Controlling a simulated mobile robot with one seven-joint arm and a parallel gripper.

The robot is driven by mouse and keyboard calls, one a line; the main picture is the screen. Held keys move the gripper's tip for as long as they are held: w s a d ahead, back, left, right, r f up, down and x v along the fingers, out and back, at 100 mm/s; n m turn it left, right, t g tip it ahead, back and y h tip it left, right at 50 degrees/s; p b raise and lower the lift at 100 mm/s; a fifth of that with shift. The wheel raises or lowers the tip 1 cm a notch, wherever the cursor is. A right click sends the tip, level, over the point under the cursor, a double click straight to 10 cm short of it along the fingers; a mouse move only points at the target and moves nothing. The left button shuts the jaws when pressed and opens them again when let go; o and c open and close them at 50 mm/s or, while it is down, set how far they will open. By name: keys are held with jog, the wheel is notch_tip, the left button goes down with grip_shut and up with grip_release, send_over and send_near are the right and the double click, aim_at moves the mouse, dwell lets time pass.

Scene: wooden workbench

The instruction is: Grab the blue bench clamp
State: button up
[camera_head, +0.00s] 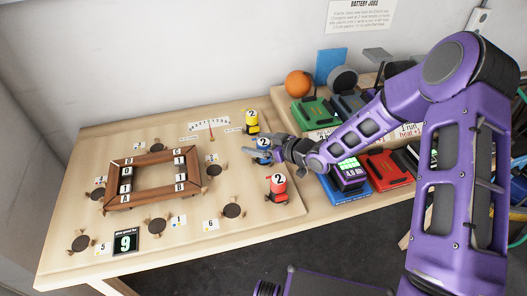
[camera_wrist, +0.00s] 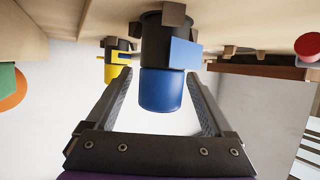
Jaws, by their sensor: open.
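The blue bench clamp (camera_head: 262,145) stands on the bench board between a yellow clamp (camera_head: 251,122) and a red clamp (camera_head: 277,188). In the wrist view, which looks upside down, the blue clamp (camera_wrist: 161,90) shows a dark upper part and a blue rounded end. My gripper (camera_head: 263,155) reaches it from the right in the head view. In the wrist view my gripper (camera_wrist: 158,78) is open, with one finger on each side of the blue end and gaps showing. The gripper partly covers the clamp in the head view.
A brown wooden frame (camera_head: 112,188) with letter tags lies on the board (camera_head: 75,215), with several dark round pads around it. A black display reading 9 (camera_head: 125,243) is at the front. Green, red and blue battery docks crowd the right, under my arm. The yellow clamp (camera_wrist: 115,68) shows nearby in the wrist view.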

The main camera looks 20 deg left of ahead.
jog(key=shift+w+a+f, duration=0.15)
jog(key=shift+a, duration=0.15)
jog(key=shift+c, duration=0.4)
grip_shut()
